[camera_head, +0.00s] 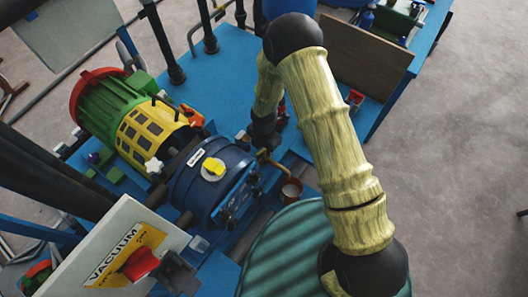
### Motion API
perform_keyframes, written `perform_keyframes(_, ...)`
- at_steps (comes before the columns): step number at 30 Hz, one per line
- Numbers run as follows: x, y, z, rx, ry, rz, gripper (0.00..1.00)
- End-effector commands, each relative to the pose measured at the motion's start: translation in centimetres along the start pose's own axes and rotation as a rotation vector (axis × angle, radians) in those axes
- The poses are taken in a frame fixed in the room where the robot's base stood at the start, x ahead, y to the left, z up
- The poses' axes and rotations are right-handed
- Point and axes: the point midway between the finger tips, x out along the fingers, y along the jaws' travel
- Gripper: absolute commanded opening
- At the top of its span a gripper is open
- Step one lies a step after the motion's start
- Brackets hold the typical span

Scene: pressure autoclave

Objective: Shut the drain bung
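I cannot make out the drain bung for certain. A thin brass pipe (272,162) bends down at the right of the blue pump body (222,188), above a small pot (291,190) with reddish contents. A yellow cap (213,167) sits on top of the pump body. My gripper (264,142) is at the end of the arm, dark and pointing down, close behind the brass pipe. Its fingers are too small and dark to read, and I cannot tell whether it touches anything.
A green, red and yellow motor (130,115) joins the pump on the blue bench (225,70). A white VACUUM panel with a red knob (140,264) stands at the front left. A ribbed green drum (285,255) is at the front. A brown board (362,55) stands at the right.

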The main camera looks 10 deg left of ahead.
Motion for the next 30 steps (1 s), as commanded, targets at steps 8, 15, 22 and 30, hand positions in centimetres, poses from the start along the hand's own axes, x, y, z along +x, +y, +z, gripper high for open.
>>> perform_keyframes(8,1.96,0.01,-0.01,-0.001,0.0,0.0,0.36)
perform_keyframes(15,1.87,0.0,0.0,0.0,0.0,0.0,0.34)
perform_keyframes(22,1.86,0.02,0.0,0.0,0.0,0.001,0.0)
perform_keyframes(30,1.85,0.06,0.0,0.001,0.0,0.002,0.0)
